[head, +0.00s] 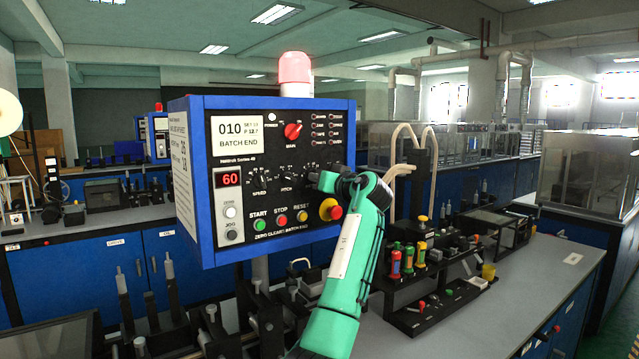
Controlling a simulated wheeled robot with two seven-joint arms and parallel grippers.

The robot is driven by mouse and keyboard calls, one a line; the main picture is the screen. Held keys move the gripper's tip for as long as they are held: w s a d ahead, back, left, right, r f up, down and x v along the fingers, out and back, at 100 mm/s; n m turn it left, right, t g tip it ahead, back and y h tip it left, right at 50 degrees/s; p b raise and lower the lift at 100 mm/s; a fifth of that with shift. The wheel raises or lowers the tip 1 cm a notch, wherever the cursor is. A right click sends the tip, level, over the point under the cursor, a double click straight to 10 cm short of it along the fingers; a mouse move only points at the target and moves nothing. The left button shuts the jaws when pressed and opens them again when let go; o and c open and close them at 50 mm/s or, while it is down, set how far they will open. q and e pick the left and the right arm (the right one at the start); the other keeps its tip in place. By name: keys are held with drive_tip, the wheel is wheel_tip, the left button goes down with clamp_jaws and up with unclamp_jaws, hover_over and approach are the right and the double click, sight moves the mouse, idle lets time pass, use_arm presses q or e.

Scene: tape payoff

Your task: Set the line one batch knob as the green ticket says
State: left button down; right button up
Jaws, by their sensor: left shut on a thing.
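My left gripper (318,180) is at the panel's right side, in line with these knobs. It is shut on what appears to be the batch knob, which the gripper mostly hides along with its label. I see no green ticket. My right gripper is not in view.
A red main switch (293,131), a red 60 readout (229,180), start, stop and reset buttons, and a red emergency button (335,212) crowd the panel. A red lamp (293,68) tops the box. The bench (540,268) holds a rack of coloured-handled tools (408,258).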

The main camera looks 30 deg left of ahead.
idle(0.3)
use_arm(q)
drive_tip(key=c, duration=1.5)
unclamp_jaws()
